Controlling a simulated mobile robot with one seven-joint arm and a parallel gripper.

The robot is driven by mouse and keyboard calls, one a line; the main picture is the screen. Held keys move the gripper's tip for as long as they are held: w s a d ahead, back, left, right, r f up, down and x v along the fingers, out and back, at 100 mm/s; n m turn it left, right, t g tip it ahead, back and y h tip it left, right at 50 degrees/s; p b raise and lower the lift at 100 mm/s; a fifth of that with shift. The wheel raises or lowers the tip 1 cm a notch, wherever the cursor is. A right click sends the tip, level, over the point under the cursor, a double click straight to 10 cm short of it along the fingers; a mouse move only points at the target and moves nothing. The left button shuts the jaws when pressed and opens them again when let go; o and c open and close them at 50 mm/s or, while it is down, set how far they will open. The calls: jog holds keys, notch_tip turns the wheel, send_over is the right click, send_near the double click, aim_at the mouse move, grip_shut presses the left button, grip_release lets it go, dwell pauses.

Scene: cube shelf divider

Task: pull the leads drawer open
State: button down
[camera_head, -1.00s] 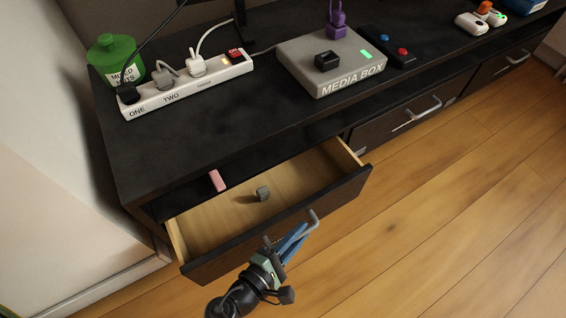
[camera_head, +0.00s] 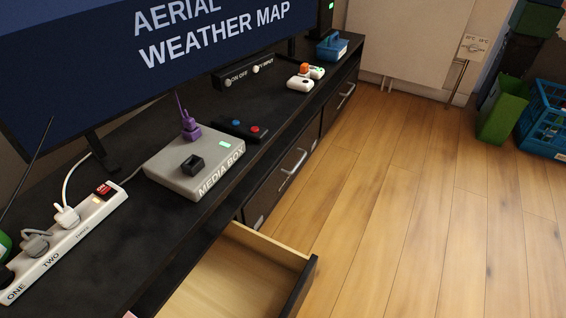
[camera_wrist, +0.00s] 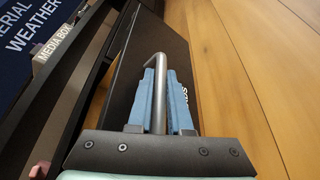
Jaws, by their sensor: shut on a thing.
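The open drawer (camera_head: 225,283) shows at the bottom of the head view, with a pale wood inside and a dark front (camera_head: 300,288). Its near part is cut off by the frame edge. In the wrist view its dark front (camera_wrist: 133,84) carries a bent grey bar handle (camera_wrist: 157,59) and white lettering, of which only the end shows. My gripper (camera_wrist: 165,75) has its blue fingers on both sides of the handle and is shut on it. The gripper is outside the head view.
The black cabinet top holds a white power strip (camera_head: 67,240), a grey media box (camera_head: 193,168) and game controllers (camera_head: 305,77). Another shut drawer (camera_head: 280,185) has a metal handle. The wooden floor to the right is clear up to a green bin (camera_head: 502,108) and blue crate (camera_head: 545,120).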

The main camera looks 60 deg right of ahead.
jog(key=c, duration=0.8)
grip_release()
jog(key=shift+c, duration=0.2)
jog(key=p+v, duration=0.4)
jog(key=v, duration=0.9)
jog(key=shift+s, duration=0.15)
